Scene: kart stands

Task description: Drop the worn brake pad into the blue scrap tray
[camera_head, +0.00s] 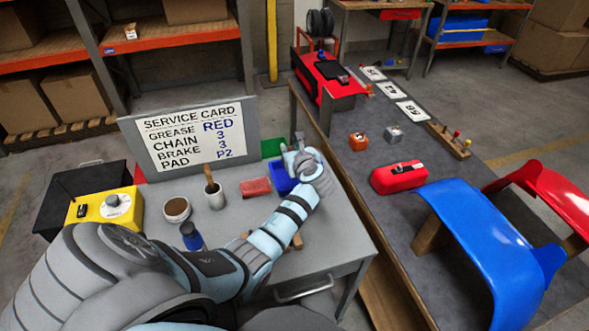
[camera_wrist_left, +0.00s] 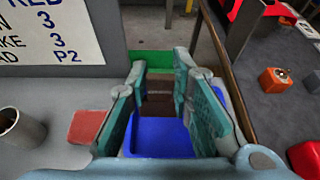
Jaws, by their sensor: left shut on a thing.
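The blue scrap tray (camera_head: 280,181) stands on the grey bench, partly hidden behind my left gripper (camera_head: 299,158) and arm. In the left wrist view, the blue tray (camera_wrist_left: 165,138) shows below and between the fingers. My left gripper (camera_wrist_left: 164,98) is shut on a dark brown piece (camera_wrist_left: 159,108), which looks like the worn brake pad. It is held between the two teal finger pads, over the tray. In the head view the pad is hard to make out. My right gripper is not in view.
A green tray (camera_head: 271,147) lies behind the blue one.

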